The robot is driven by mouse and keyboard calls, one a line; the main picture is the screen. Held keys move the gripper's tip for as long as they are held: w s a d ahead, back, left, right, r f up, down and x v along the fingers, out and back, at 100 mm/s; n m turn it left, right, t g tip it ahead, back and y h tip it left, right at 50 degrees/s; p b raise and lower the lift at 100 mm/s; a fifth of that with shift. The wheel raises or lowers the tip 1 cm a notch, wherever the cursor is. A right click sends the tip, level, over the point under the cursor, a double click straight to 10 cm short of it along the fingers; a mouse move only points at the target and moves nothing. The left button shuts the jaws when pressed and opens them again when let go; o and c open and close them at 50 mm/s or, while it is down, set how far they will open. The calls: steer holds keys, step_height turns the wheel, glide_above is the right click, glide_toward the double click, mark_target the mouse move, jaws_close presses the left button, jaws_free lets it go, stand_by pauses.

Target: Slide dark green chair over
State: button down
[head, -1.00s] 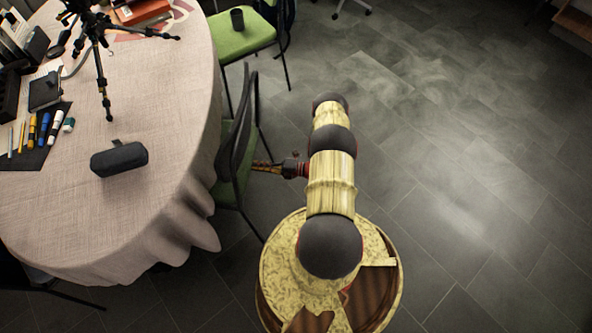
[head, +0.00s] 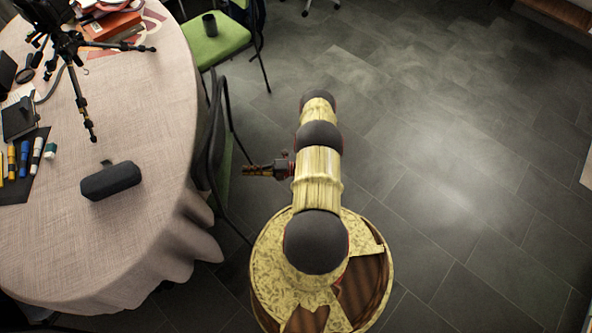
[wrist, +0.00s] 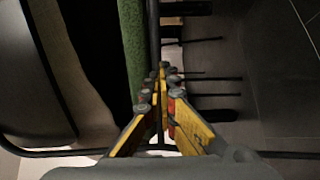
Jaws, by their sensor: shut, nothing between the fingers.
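The dark green chair (head: 226,163) stands against the right side of the round table, its dark backrest close to the tablecloth in the head view. Part of its seat is hidden by the backrest and table. In the wrist view its green seat edge (wrist: 132,50) runs beside the fingers, with the dark backrest at the left. My gripper (head: 246,170) points left toward the chair at a low height, with a small gap showing between the tips and the chair in the head view. Its yellow fingers (wrist: 162,78) meet at the tips and hold nothing.
The round table (head: 150,225) has a pale cloth hanging low. A tripod (head: 75,60), a dark case (head: 110,181) and markers lie on it. The tiled floor (head: 450,150) at right is clear.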

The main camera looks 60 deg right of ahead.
steer(key=shift+v, duration=2.7)
